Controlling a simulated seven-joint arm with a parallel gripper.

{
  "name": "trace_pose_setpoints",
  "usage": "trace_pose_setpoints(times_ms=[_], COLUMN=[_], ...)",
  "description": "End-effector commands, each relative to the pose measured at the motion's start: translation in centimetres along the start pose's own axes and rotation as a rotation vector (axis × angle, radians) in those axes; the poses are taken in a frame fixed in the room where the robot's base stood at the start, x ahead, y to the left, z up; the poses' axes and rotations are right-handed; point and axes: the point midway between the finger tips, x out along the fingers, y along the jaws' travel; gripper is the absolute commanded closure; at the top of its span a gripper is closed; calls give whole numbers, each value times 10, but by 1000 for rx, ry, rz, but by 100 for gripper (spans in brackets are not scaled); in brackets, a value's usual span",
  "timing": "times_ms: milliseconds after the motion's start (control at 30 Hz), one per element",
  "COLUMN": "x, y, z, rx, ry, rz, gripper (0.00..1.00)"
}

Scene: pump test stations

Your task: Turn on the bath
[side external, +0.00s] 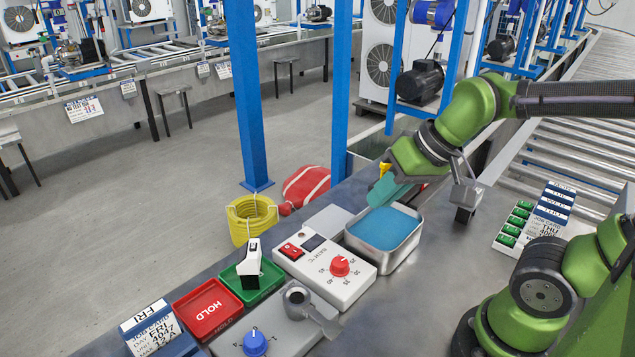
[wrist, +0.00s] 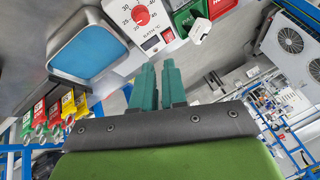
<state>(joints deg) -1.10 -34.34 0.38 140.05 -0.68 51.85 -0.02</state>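The bath (side external: 418,240) is a metal tank of blue liquid on the bench. Its white control box (side external: 345,290) stands beside it, with a red dial (side external: 340,266), a red rocker switch (side external: 291,251) and a dark display (side external: 314,243). In the wrist view the bath (wrist: 57,68) is at upper left; the dial (wrist: 141,16) and the switch (wrist: 168,36) are at the top. My gripper (side external: 380,192) is over the bath's far side, apart from the switch. Its teal fingers (wrist: 159,66) stand close together and hold nothing visible.
A green tray (side external: 262,292) holding a white-and-black object (side external: 250,260) and a red HOLD tray (side external: 205,306) lie left of the box. A grey lever (side external: 318,315) and blue knob (side external: 255,342) are in front. Coloured tags (wrist: 54,112) hang near the bath.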

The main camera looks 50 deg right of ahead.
Motion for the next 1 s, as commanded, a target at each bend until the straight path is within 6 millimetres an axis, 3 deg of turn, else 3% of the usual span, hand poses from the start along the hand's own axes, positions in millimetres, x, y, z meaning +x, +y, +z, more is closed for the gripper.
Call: trace_pose_setpoints(times_ms=[67, 367, 800, 1000], x=[11, 57, 142, 143], y=[-6, -34, -66, -74], z=[-12, -58, -109, -126], rx=[-41, -458, -1329, -1632], ry=[-56, -290, -666, -724], rz=[25, 79, -76, -191], gripper=[100, 100, 100, 100])
